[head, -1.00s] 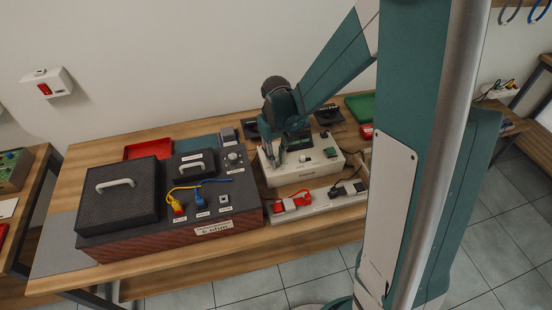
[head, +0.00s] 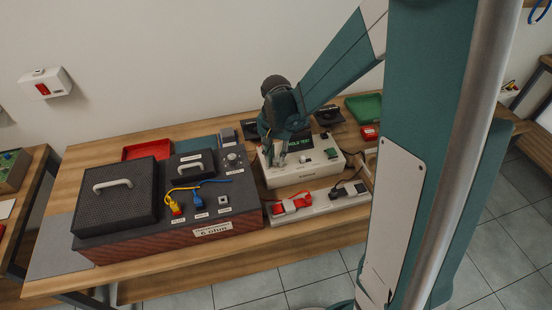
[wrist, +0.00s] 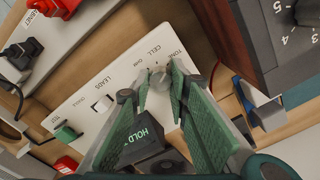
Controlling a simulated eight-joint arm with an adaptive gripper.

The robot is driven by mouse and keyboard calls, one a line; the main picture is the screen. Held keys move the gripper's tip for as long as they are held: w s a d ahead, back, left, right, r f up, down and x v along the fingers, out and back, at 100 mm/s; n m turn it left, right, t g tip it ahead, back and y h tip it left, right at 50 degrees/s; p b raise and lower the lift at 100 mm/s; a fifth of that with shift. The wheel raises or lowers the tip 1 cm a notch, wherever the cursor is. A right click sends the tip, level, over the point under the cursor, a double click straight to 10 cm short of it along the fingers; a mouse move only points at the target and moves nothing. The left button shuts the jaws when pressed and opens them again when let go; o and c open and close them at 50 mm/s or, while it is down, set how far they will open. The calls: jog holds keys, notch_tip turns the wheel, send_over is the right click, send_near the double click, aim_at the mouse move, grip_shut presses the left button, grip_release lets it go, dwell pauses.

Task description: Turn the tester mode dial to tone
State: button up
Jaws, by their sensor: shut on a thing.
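The white tester (head: 325,172) sits on the wooden bench in the head view. Its panel fills the middle of the wrist view (wrist: 98,70), with printed labels CELL, TONE, OHM and LEADS. The round mode dial (wrist: 160,77) is at the panel's edge near CELL and TONE. My gripper (wrist: 157,88) points down over the panel, its green fingers shut on the dial from both sides. The fingertips partly hide the dial, and I cannot tell which label it points at. In the head view my gripper (head: 279,160) stands over the tester's left end and hides the dial.
Left stands a dark box (head: 140,240) with yellow and blue plugs. In front lies a grey strip with a red plug (head: 291,205). A red tray (head: 147,149) and green tray (head: 363,107) lie behind.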

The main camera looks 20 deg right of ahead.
aim_at(276, 160)
jog(key=shift+m, duration=0.5)
jog(key=o, duration=0.9)
jog(key=shift+r, duration=0.15)
notch_tip(276, 160, up, 12)
dwell(0.5)
dwell(0.6)
